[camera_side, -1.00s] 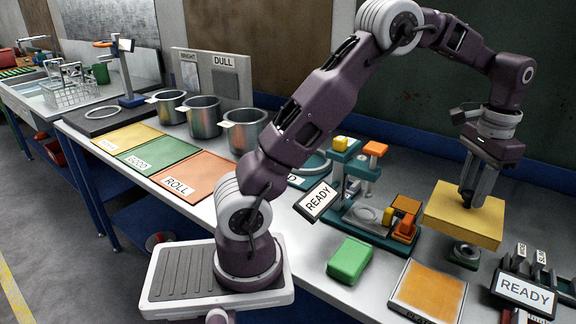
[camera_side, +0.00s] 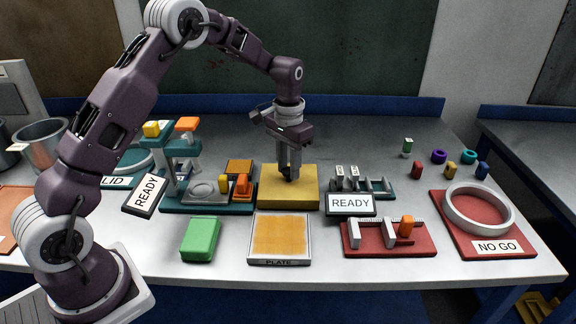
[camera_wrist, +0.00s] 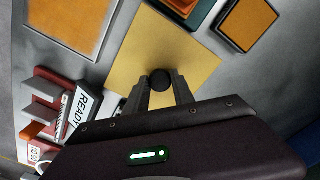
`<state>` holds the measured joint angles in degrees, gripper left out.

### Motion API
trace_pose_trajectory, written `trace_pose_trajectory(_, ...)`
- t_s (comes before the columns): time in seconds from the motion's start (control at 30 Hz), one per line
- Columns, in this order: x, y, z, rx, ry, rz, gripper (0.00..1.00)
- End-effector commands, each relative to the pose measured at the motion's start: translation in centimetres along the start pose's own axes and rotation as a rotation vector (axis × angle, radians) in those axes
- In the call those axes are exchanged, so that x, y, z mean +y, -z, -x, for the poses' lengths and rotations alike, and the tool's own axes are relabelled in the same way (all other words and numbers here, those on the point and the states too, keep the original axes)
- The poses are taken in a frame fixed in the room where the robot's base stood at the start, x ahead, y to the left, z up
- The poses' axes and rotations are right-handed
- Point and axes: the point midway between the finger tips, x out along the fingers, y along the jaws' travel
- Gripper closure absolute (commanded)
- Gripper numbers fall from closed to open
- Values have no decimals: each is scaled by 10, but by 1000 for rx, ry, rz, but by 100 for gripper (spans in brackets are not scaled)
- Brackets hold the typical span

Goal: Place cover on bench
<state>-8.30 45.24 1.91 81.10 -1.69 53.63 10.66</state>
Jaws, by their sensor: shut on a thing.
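The cover (camera_side: 275,193) is a yellow square box, behind the plate in the side view. My gripper (camera_side: 289,178) is above its middle, fingers pointing down and shut on its dark knob. In the wrist view my gripper (camera_wrist: 160,88) has the round black knob between its fingers, and the yellow top of the cover (camera_wrist: 145,50) spreads around it. The bench (camera_side: 330,272) is a grey metal top. The cover is low, at or very near the bench; I cannot tell whether it touches. What is under it is hidden.
A plate (camera_side: 280,237) with an orange top lies just in front. A green block (camera_side: 200,240) and red gauge (camera_side: 390,240) are nearer the front edge.

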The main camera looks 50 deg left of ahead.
Motion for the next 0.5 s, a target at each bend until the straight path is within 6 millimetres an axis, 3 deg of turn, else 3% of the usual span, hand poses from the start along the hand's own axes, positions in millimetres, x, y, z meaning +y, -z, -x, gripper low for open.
trace_pose_trajectory(0.17, 0, 0, -2, 0, 0, 0, 100)
trace_pose_trajectory(0.2, 0, 0, -3, -1, 0, 0, 68)
trace_pose_trajectory(0.3, 0, 0, -2, 0, 0, 0, 49)
trace_pose_trajectory(0.5, 0, 0, -2, 0, 0, 0, 49)
